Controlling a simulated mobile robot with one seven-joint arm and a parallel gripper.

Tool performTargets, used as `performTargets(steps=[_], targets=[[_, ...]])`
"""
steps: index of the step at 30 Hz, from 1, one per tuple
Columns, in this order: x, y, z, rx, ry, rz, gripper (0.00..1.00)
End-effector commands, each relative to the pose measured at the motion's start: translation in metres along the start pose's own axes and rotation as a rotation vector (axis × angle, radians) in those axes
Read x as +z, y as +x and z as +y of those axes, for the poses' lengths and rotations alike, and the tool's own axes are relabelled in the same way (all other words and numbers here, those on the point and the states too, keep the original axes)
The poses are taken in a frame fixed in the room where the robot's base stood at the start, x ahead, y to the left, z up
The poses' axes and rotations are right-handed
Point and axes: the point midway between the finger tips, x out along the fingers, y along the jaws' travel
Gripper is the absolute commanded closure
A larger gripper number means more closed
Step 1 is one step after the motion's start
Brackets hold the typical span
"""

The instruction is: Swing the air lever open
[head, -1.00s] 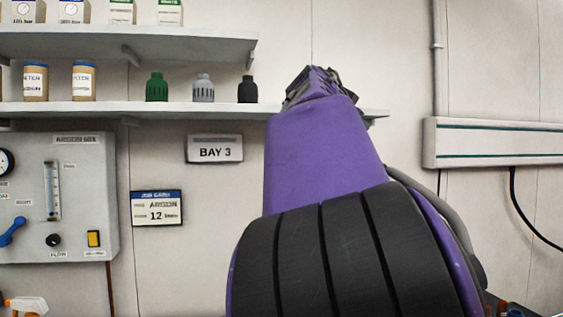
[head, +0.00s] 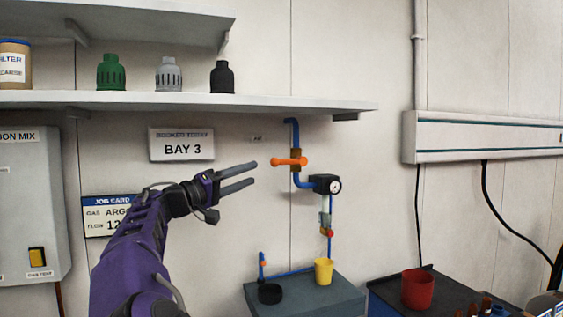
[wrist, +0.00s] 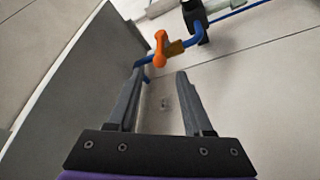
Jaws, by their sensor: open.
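The air lever (head: 289,161) is an orange handle on a brass-coloured valve in a blue air pipe (head: 296,180) on the wall. In the head view it lies crosswise to the upright pipe. It also shows in the wrist view, where the orange lever (wrist: 160,49) is beyond the fingertips, near the top centre. My gripper (head: 256,172) is open and empty, to the left of the lever and apart from it. Its two fingers point toward the lever; they also show in the wrist view (wrist: 160,73). Nothing hides the lever in the head view.
A shelf (head: 180,101) with several capped canisters runs above the lever. A black gauge unit (head: 326,185) sits below right of it. A yellow cup (head: 323,271) and a red cup (head: 417,289) stand on the surfaces below.

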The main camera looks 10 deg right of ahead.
Motion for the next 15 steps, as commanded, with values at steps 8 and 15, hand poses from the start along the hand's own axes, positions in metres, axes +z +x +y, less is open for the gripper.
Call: performTargets(steps=[8, 15], targets=[[0.0, 0.064, 0.002, 0.001, 0.002, -0.002, 0.49], [-0.001, 0.103, 0.001, 0.0, 0.002, -0.001, 0.49]])
